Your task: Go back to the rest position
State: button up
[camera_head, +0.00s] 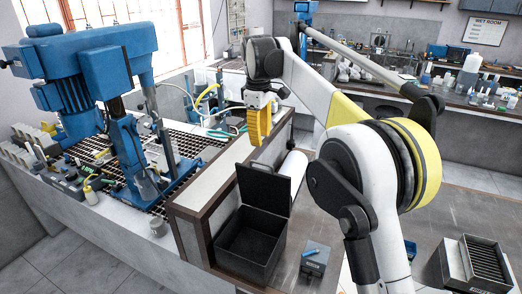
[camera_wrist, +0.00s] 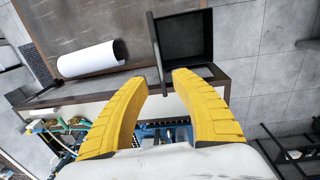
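My gripper (camera_head: 258,125) hangs pointing down at the end of my raised white and yellow arm, above the wooden-edged partition beside the flotation machine. In the wrist view my gripper (camera_wrist: 160,82) shows its two yellow fingers apart with nothing between them. The open black box (camera_head: 252,240) stands below and in front of it in the head view, its lid raised. The black box (camera_wrist: 184,38) also shows beyond the fingertips in the wrist view. I see no contact between the fingers and anything.
The blue flotation machine (camera_head: 100,75) stands left on a grated bench. A white paper roll (camera_head: 294,168) lies behind the box lid; a small grey device (camera_head: 315,258) sits right of the box. A slotted case (camera_head: 485,262) is at lower right. A bench with bottles (camera_head: 468,75) stands behind.

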jog(key=shift+r, duration=0.6)
jog(key=s+d+f+m+t+b, duration=0.2)
jog(key=s+d+f+m+b, duration=0.2)
jog(key=s+d+b, duration=0.3)
jog(key=s+d+f+m+t+b, duration=0.1)
jog(key=s+d+f+m+b, duration=0.3)
jog(key=s+d, duration=0.4)
jog(key=s+d+f+m+t+b, duration=0.1)
jog(key=s+d+f+m+b, duration=0.1)
jog(key=s+f, duration=0.4)
jog(key=s+d+f+m+t+b, duration=0.1)
jog(key=s+d+f+b, duration=0.1)
jog(key=s+f+b, duration=0.3)
jog(key=s+d+f+m+t+b, duration=0.1)
jog(key=s+d+f+m+b, duration=0.1)
jog(key=s+f, duration=0.7)
notch_tip(320, 180, down, 3)
jog(key=shift+s+d+r+m+b, duration=0.2)
jog(key=shift+d+m+b, duration=0.1)
jog(key=shift+b, duration=0.55)
